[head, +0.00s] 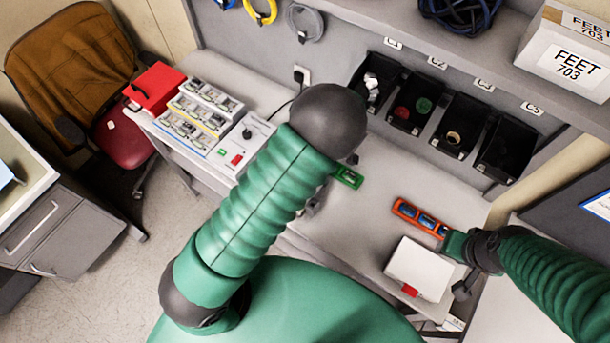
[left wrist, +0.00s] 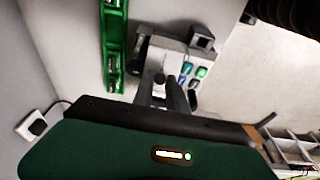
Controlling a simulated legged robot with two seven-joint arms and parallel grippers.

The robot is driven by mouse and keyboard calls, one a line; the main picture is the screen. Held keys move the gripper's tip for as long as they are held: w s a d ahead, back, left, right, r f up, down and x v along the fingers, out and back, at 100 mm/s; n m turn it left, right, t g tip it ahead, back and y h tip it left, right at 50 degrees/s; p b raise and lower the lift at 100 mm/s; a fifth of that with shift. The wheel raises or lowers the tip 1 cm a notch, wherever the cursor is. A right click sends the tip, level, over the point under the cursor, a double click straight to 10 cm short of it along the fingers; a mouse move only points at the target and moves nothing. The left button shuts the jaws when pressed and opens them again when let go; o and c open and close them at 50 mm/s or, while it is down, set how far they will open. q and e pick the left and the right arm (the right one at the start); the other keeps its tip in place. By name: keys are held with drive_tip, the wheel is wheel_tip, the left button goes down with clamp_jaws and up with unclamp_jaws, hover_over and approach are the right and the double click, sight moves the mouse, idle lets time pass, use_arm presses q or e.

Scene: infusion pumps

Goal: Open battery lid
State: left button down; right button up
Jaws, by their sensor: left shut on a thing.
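A small grey pump (left wrist: 182,58) with green and blue buttons is in the left wrist view. In the head view only a little of it shows, beside my left arm. My left gripper (left wrist: 166,80) is shut on a small part at the near edge of the pump, which looks like the battery lid. The fingers cover most of that part, so I cannot tell how far open it is. In the head view my arm hides this gripper. My right gripper (head: 447,240) is at the end of an orange tray (head: 403,208) with blue items; its fingers are unclear.
A green tray (left wrist: 115,45) lies beside the pump; it also shows in the head view (head: 348,177). A white box (head: 418,268) stands near my right gripper. Black bins (head: 455,125) line the back. A test panel (head: 240,142) and red box (head: 154,87) are at left.

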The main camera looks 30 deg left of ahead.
use_arm(q)
drive_tip(key=shift+r+y+p, duration=0.1)
drive_tip(key=shift+y+p, duration=0.25)
drive_tip(key=shift+y, duration=0.05)
drive_tip(key=shift+d, duration=0.3)
